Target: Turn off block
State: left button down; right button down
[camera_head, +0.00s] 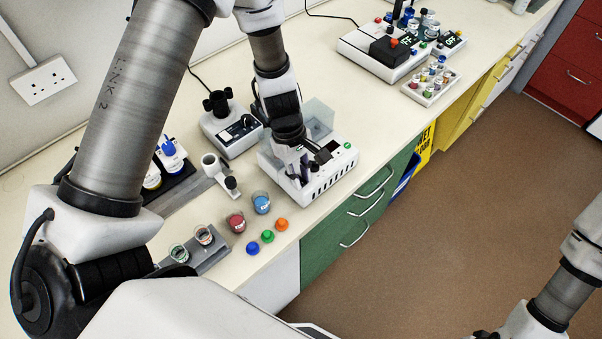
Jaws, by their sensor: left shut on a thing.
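My left gripper (302,172) is shut at the white device (318,188) with a clear cover, green button and slotted front. What sits between its fingers is mostly hidden by the gripper; it looks like a part of this device. A second white device with a black block on top (390,50) stands farther back on the bench, with a red knob and small green displays beside it. I cannot tell from the picture which of these is the task's block. My right arm enters at the lower right over the floor; its gripper is out of frame.
Red (236,222) and blue (261,203) jars and loose coloured caps (267,237) lie nearer me. A white tube rack (432,86) stands at the back. Bare bench lies between the two white devices.

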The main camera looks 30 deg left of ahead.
pick_arm(q)
jog(key=c, duration=1)
grip_release()
jog(key=shift+c, duration=0.2)
jog(key=shift+w+a+r, duration=0.1)
jog(key=shift+r, duration=0.3)
jog(key=s+v, duration=0.1)
jog(key=v, duration=1)
jog(key=shift+w, duration=0.45)
jog(key=shift+a, duration=0.1)
jog(key=shift+s, duration=0.1)
